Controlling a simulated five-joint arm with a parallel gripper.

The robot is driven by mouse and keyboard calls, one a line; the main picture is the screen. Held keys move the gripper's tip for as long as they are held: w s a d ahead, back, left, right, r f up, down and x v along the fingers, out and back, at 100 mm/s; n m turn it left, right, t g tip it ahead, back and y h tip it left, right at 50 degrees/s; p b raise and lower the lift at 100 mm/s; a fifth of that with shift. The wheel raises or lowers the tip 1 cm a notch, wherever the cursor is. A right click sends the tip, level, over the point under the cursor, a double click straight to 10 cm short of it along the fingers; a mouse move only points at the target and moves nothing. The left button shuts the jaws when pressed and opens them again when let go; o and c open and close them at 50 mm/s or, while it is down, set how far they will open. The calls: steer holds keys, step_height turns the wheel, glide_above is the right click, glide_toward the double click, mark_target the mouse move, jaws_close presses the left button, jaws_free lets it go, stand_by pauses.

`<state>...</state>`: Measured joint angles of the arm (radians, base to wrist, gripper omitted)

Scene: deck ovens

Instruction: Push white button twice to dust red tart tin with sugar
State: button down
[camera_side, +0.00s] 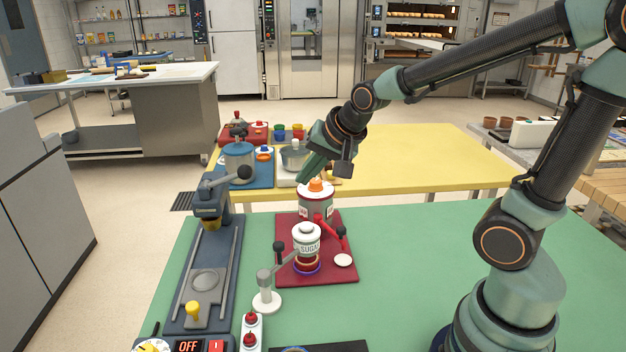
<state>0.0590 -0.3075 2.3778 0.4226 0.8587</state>
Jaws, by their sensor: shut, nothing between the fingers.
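My gripper (305,176) is shut and empty, pointing down and left. It is just above and left of the orange cap of a red-and-white canister; I cannot tell whether they touch. A white sugar shaker (306,240) marked SUGAR is held over the red base plate (328,276). Under it is a small round tin with a reddish rim (307,259), above a purple ring (306,268); the shaker partly hides it. A round white button (343,260) lies on the right side of the plate. My gripper is well above and behind this button.
The canister (316,203) stands at the back of the plate. A grey lever on a white base (266,301) stands in front. A dark blue press (209,260) is at left. The green table (416,240) is clear right of the plate.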

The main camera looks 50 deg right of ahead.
mark_target(308, 227)
steer(key=shift+f, duration=4.1)
steer(key=shift+f, duration=0.1)
steer(key=shift+d+f, duration=0.1)
steer(key=shift+f, duration=0.2)
steer(key=shift+f, duration=0.45)
steer(key=shift+r, duration=0.9)
steer(key=shift+r, duration=2.5)
